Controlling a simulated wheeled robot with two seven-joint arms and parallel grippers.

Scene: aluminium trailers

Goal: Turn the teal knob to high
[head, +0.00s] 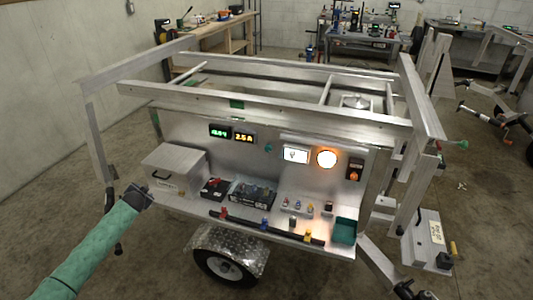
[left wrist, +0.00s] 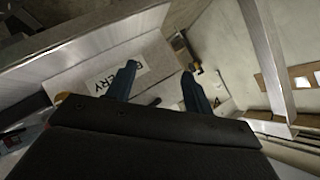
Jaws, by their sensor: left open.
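The teal knob (head: 268,148) is small in the head view, on the upright metal panel right of the two lit displays. Its pointer and setting are too small to read. My left gripper (head: 143,192) is at the left end of the trailer, beside the grey battery box and well away from the knob. In the left wrist view my left gripper (left wrist: 158,84) is open, its two dark fingers apart with nothing between them. The knob does not show in that view. My right gripper is not in view.
The battery box (head: 175,166) has a black handle. Frame rails (head: 270,105) run above the panel.

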